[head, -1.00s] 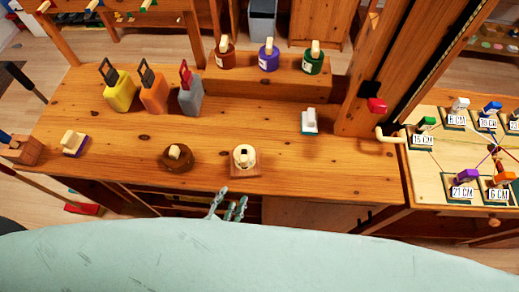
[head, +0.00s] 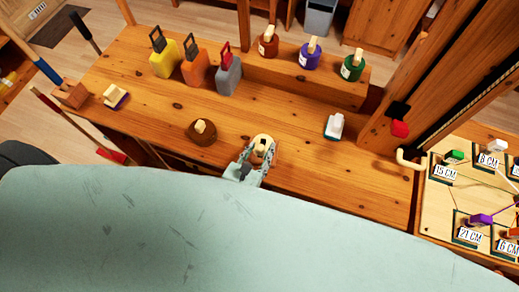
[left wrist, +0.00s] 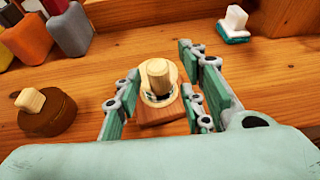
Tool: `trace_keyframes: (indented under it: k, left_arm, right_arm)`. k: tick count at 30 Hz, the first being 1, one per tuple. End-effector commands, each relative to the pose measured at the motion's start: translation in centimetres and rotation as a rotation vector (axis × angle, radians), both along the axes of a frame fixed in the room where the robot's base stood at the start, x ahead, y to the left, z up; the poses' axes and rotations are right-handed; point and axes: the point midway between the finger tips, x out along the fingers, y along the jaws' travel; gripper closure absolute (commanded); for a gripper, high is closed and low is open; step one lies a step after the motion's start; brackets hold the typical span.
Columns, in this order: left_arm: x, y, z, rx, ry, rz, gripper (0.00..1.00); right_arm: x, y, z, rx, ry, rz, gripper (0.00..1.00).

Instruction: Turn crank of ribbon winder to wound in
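A round cream piece with an upright wooden peg, on a reddish-brown square base, stands near the table's front edge; I take it as the ribbon winder (head: 262,140). It shows clearly in the left wrist view (left wrist: 158,77). I cannot tell its turn position from the frames. My left gripper (head: 264,152) is at the winder's near side in the head view. In the left wrist view its fingers (left wrist: 160,88) are spread, one on each side of the peg and cream piece, with gaps visible. My right gripper is not in view.
A round brown block with a peg (head: 202,133) stands just left of the winder. A white-and-teal brush (head: 334,126) lies to the right. Yellow, orange and grey bottles (head: 195,67) stand behind, and small pots (head: 311,52) sit on a raised ledge. A pegged board (head: 440,190) is at right.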

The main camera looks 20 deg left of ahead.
Motion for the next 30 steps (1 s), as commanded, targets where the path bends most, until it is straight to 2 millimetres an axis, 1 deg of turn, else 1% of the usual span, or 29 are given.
trace_keyframes:
  k: [4,10,17,22,30]
  left_arm:
    - [0.4,0.0,-0.2,0.000,0.000,0.000,0.63]
    - [0.4,0.0,-0.2,0.000,0.000,-0.001,0.64]
    - [0.4,0.0,-0.2,0.000,0.000,-0.001,0.84]
    - [0.4,0.0,-0.2,0.000,0.000,0.000,0.99]
    - [0.4,0.1,-0.2,0.001,0.000,-0.010,1.00]
  right_arm:
    - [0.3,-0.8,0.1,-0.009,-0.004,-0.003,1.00]
    - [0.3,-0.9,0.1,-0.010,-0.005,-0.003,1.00]
    - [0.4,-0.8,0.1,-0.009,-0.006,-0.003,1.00]
    - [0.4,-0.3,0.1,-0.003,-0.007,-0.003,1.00]
    - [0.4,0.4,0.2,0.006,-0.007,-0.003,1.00]
